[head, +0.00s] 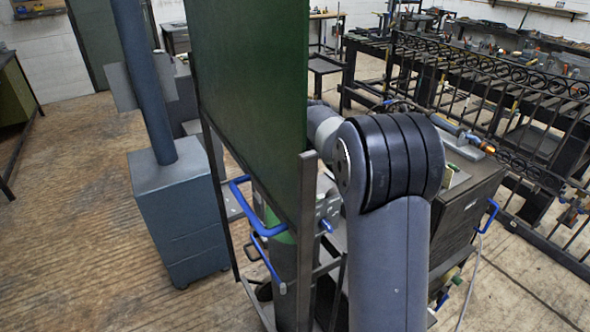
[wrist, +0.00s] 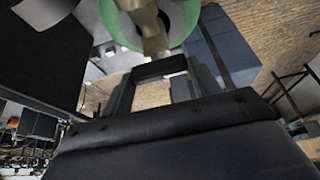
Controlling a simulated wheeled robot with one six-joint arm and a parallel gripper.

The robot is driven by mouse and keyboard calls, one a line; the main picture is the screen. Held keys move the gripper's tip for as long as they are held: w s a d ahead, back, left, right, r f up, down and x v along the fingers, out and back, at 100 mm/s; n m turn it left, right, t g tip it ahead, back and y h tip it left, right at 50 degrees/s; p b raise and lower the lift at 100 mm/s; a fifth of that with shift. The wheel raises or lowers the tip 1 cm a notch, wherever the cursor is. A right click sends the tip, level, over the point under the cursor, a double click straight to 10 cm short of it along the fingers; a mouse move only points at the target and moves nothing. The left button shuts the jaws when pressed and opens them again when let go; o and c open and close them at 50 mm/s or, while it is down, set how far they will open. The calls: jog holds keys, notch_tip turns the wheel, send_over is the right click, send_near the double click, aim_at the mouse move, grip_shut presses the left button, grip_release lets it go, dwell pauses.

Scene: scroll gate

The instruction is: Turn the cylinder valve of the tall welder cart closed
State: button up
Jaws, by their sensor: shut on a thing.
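In the wrist view, a brass cylinder valve (wrist: 150,28) sticks out from the green-topped cylinder (wrist: 187,22). My gripper (wrist: 160,72) is at the outer end of this valve, its two dark fingers shut on it. The gripped part is mostly hidden, so I cannot tell how far the valve is turned. In the head view, the cylinder's green shoulder (head: 279,231) shows low behind a dark post, by the blue handles of the cart (head: 242,196). My gripper is hidden there behind my own arm and a green panel.
The tall green panel (head: 246,95) stands close in front. A blue-grey box with a post (head: 180,215) stands left of it. A dark cabinet with blue handles (head: 468,212) is right of my arm. A metal fence (head: 500,105) runs along the right. The wooden floor at left is open.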

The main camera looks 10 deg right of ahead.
jog(key=o, duration=1)
jog(key=b+v, duration=0.1)
jog(key=v, duration=0.9)
jog(key=shift+s+r, duration=0.2)
jog(key=shift+r, duration=0.15)
jog(key=shift+d+f, duration=0.1)
jog(key=p+x, duration=0.1)
jog(key=x, duration=0.9)
jog(key=shift+w+f, duration=0.25)
jog(key=shift+f, duration=0.05)
jog(key=shift+r, duration=0.1)
